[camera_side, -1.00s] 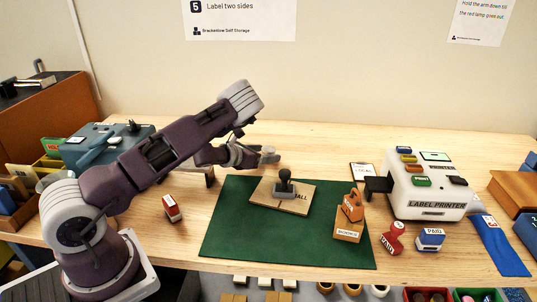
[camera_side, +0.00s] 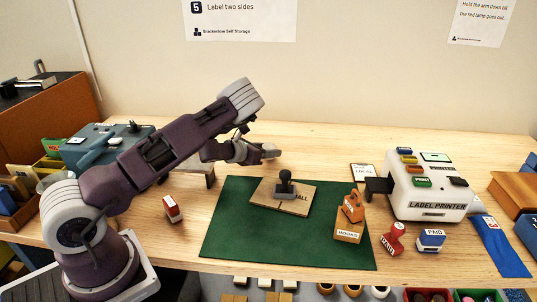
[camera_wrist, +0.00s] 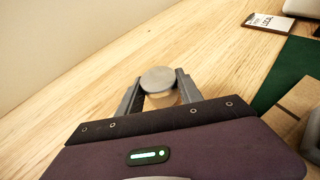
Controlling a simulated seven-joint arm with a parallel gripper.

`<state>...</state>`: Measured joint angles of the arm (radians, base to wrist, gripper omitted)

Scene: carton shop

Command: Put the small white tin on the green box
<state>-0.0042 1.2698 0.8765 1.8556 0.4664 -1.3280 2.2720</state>
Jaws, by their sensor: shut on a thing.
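My gripper (camera_wrist: 158,90) is shut on a small round tin (camera_wrist: 157,78) with a pale grey-white lid, held between the two fingers. In the side view my gripper (camera_side: 268,151) is at the back of the bench, behind the green mat; the tin is hard to make out there. The wrist view shows bare wood around the tin; I cannot tell whether it touches the bench. I cannot make out a green box for certain. A small green block (camera_side: 52,146) shows at the far left by a yellow bin.
A green mat (camera_side: 225,240) holds a brown board with a black-handled stamp (camera_side: 285,188) and a tan box (camera_side: 348,230) with an orange stamp. A label printer (camera_side: 435,195) stands right. A red-and-white stamp (camera_side: 172,208) stands left of the mat. The back of the bench is mostly clear.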

